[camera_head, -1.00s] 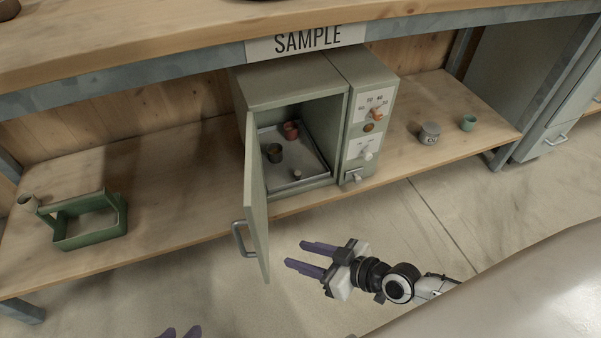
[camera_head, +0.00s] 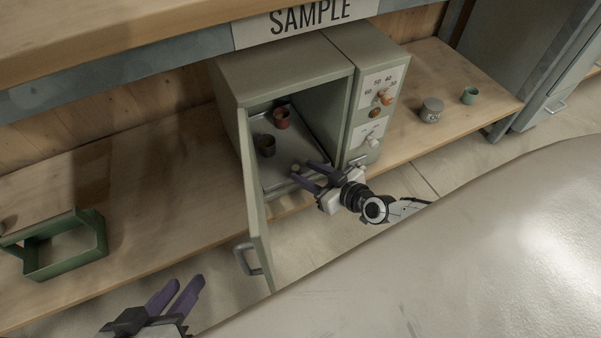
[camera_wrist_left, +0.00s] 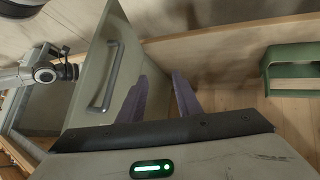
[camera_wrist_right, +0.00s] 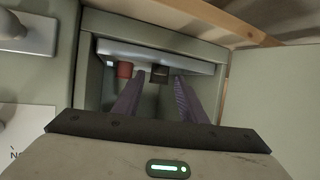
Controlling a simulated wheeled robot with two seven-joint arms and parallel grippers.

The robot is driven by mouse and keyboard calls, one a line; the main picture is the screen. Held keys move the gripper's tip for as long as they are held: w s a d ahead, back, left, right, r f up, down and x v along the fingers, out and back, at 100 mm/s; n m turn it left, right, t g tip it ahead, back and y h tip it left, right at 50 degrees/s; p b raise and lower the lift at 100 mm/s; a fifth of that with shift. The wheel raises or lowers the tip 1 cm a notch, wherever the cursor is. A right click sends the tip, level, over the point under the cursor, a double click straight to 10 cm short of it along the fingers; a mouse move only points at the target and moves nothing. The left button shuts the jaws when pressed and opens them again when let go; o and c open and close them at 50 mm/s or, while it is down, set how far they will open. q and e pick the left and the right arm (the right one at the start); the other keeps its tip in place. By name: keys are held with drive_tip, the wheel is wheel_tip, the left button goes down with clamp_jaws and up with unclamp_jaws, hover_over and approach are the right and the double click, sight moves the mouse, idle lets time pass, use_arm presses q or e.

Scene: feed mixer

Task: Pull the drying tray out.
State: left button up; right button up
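The drying tray (camera_head: 297,143) is a shallow grey metal tray inside the open oven-like cabinet (camera_head: 285,75). The right wrist view shows the tray (camera_wrist_right: 155,56) beyond the parted fingers. My left gripper (camera_head: 183,281) is open and empty, low and left of the cabinet door (camera_head: 256,205).
The door stands open toward me with its handle (camera_head: 247,259) at the lower edge. A green open-frame carrier (camera_head: 60,245) sits left on the wooden shelf. Shelf between carrier and cabinet is clear.

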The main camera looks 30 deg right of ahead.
drive_tip(key=shift+b+x, duration=0.35)
drive_tip(key=shift+x, duration=0.8)
use_arm(q)
drive_tip(key=shift+w+d+r+t+h, duration=0.15)
drive_tip(key=shift+d+r+t+h, duration=0.2)
drive_tip(key=shift+r, duration=0.25)
use_arm(e)
drive_tip(key=shift+w+f, duration=0.15)
drive_tip(key=shift+w, duration=0.1)
clamp_jaws()
